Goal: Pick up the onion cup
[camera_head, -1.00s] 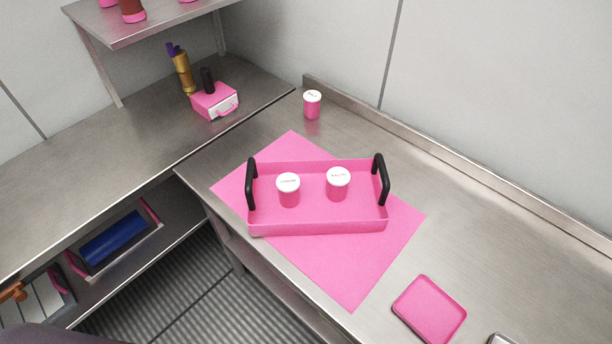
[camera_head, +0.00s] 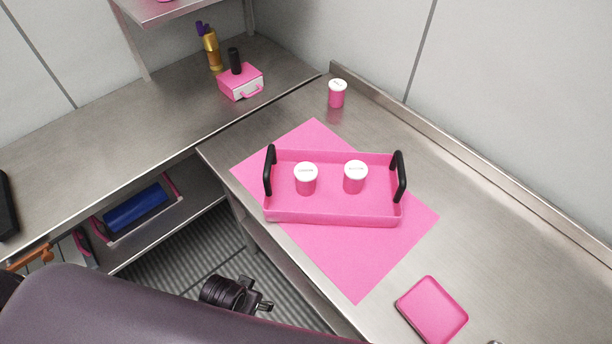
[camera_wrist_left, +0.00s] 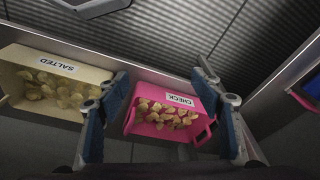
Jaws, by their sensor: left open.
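Three pink cups with white lids show in the head view. A left cup (camera_head: 306,180) and a right cup (camera_head: 355,178) stand upright in the pink tray (camera_head: 330,218). A third cup (camera_head: 337,95) stands on the counter behind it. The lid print is too small to read, so I cannot tell which is the onion cup. My left gripper (camera_wrist_left: 162,76) is open and empty in the left wrist view, with no cup between its fingers. In the head view its dark wrist is low over the floor, left of the counter and away from the tray. My right gripper is not in view.
The tray has two black handles (camera_head: 399,176) and sits on a pink mat (camera_head: 350,275). A pink square dish (camera_head: 432,308) lies at front right. The wrist view shows a pink CHECK bin (camera_wrist_left: 150,131) and a beige SALTED bin (camera_wrist_left: 30,60) below.

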